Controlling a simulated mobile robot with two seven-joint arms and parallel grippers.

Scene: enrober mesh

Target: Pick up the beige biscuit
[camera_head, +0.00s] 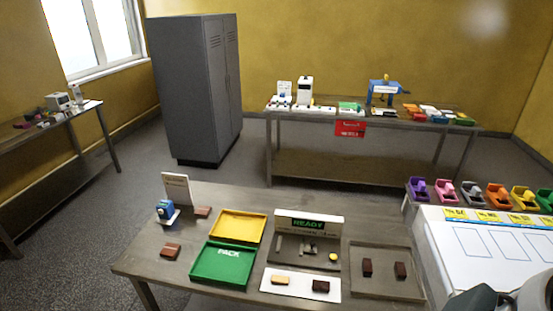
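The beige biscuit (280,280) lies on the left part of a white board (301,291) at the front of the near table. A dark brown biscuit (321,286) lies to its right on the same board, with a gap between them. No gripper touches the beige biscuit. Neither of my grippers shows; only a grey and white part, probably of my own arm, enters at the bottom right corner.
Behind the board stands a machine with a READY sign (309,223). A green PACK tray (222,275) and a yellow tray (238,213) lie left. A grey tray (413,290) with two dark pieces lies right. A white table (450,262) with coloured dispensers adjoins.

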